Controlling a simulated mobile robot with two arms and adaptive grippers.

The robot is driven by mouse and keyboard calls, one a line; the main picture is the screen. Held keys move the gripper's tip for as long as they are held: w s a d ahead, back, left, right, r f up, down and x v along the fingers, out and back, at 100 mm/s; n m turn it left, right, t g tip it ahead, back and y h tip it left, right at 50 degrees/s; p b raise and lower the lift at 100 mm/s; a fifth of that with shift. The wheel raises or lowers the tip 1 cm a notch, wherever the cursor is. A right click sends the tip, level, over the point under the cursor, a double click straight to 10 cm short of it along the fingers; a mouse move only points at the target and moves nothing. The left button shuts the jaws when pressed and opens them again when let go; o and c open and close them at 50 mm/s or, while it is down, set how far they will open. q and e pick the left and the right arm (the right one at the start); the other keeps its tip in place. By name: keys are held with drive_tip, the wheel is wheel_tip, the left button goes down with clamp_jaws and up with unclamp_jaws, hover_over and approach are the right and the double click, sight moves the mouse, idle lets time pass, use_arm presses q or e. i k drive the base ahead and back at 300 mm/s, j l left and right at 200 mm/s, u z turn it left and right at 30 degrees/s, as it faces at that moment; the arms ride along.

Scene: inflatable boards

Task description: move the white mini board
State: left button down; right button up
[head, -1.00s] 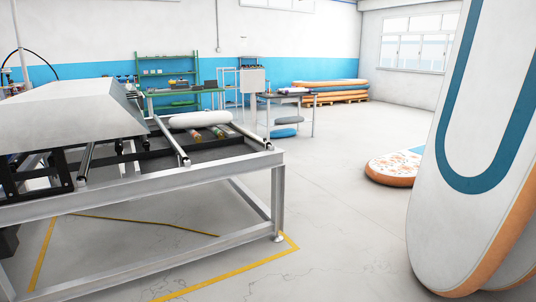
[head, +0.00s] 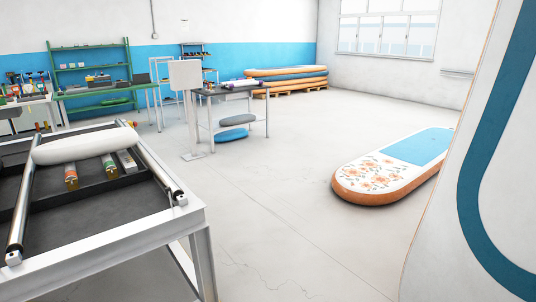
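A white mini board (head: 86,146) lies flat across the far end of the machine frame (head: 122,244) at the left of the head view. It rests near a metal roller, beside several small coloured items. A grey board (head: 238,119) and a blue board (head: 231,135) sit on the lower level of a small table further back. Neither of my grippers shows in the head view.
A large white and blue board (head: 472,200) stands close on the right. A floral orange-edged board (head: 375,178) lies on the floor. Stacked boards (head: 288,78) rest on a pallet at the back. A small table (head: 233,91) stands mid-room. The floor between is open.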

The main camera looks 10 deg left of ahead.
sight(79, 146)
drive_tip(key=i+l, duration=0.1)
drive_tip(key=i, duration=1.5)
drive_tip(key=i+l, duration=0.1)
drive_tip(key=i, duration=1.5)
